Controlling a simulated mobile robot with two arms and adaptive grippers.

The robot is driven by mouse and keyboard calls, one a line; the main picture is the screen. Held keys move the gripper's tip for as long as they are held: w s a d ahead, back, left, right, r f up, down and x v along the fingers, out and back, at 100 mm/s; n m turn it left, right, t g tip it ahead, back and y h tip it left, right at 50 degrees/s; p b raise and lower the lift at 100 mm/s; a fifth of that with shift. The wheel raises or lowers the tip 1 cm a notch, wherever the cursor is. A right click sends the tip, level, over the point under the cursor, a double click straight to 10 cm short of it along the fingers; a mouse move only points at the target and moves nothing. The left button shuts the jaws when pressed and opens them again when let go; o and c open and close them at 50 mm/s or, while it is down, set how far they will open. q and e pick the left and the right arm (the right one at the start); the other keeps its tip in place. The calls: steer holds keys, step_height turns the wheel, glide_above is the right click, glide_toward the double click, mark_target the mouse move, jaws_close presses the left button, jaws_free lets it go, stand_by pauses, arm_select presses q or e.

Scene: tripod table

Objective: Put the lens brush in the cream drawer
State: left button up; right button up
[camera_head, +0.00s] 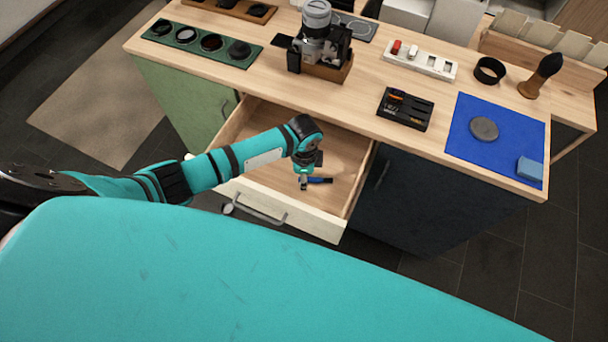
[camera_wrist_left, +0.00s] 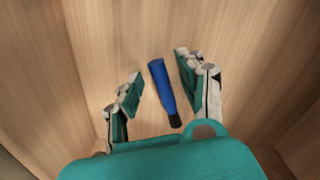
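The cream drawer (camera_head: 300,217) is pulled out of the workbench, with a pale wooden inside and a metal handle on its front. The lens brush (camera_head: 320,181), blue with a black end, shows inside it and appears to lie on the drawer floor. In the left wrist view the brush (camera_wrist_left: 163,88) lies between the spread fingers, with a gap on both sides. My left gripper (camera_head: 303,183) points down into the drawer and is open; it also shows in the left wrist view (camera_wrist_left: 158,78). My right gripper is not in view.
The wooden top holds a green lens tray (camera_head: 186,39), a camera on a wooden stand (camera_head: 324,70), a white battery tray (camera_head: 420,61), a black tool tray (camera_head: 405,109) and a blue mat (camera_head: 518,130). A dark blue cabinet (camera_head: 430,200) stands right of the drawer.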

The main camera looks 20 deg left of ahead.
arm_select(q)
step_height(320, 180, up, 12)
steer(key=shift+r, duration=0.2)
stand_by(0.4)
